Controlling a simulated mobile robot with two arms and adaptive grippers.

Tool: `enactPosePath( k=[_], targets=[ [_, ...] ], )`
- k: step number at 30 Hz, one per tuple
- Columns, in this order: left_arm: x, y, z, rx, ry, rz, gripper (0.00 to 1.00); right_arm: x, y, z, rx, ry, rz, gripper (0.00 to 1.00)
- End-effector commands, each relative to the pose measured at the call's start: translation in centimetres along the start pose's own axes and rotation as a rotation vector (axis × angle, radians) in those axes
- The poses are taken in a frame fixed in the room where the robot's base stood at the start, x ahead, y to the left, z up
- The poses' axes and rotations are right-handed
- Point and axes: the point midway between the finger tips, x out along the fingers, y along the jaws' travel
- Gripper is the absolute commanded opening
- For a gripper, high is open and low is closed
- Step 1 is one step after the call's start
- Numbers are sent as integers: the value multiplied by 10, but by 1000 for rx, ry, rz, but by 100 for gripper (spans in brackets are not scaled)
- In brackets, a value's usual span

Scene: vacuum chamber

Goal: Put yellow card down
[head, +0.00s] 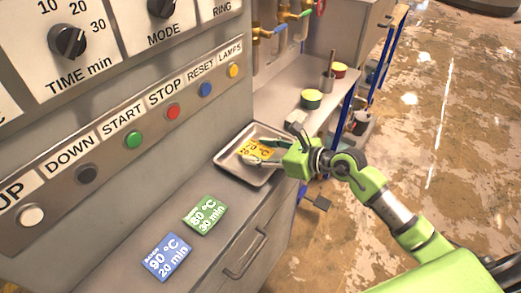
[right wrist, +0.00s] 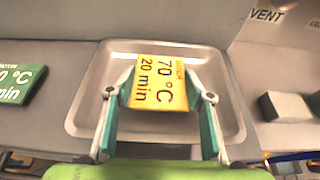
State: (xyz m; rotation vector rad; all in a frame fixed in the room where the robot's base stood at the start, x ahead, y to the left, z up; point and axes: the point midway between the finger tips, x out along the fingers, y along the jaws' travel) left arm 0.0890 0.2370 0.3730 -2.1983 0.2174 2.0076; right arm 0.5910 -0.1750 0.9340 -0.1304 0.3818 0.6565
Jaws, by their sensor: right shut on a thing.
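The yellow card (head: 258,147) reads 70 °C, 20 min. It is between the fingers of my right gripper (head: 262,160), over the metal tray (head: 229,160). In the right wrist view the yellow card (right wrist: 160,84) sits between the two fingertips of the right gripper (right wrist: 162,92), which are shut on it. The tray (right wrist: 85,118) lies beneath; I cannot tell whether the card touches its floor. My left gripper is not in view.
A green card (head: 205,215) and a blue card (head: 166,257) lie on the grey counter left of the tray. The control panel with buttons (head: 134,139) rises behind them.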

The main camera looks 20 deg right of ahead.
Motion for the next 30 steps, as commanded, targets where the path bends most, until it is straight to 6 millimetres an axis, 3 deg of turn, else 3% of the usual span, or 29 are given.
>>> enactPosePath(
  k=[12, 13, 15, 26, 30],
  targets=[
    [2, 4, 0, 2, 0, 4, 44, 3, 0, -7, 0, -2, 0, 30],
    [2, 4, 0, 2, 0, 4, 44, 3, 0, -7, 0, -2, 0, 50],
    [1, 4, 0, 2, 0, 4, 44, 2, 0, -6, 0, -2, 0, 65],
    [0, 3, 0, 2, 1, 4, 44, 2, 0, -4, 0, -2, 0, 65],
    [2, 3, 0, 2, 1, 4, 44, -10, -1, -6, -1, 0, -3, 65]
  ],
)
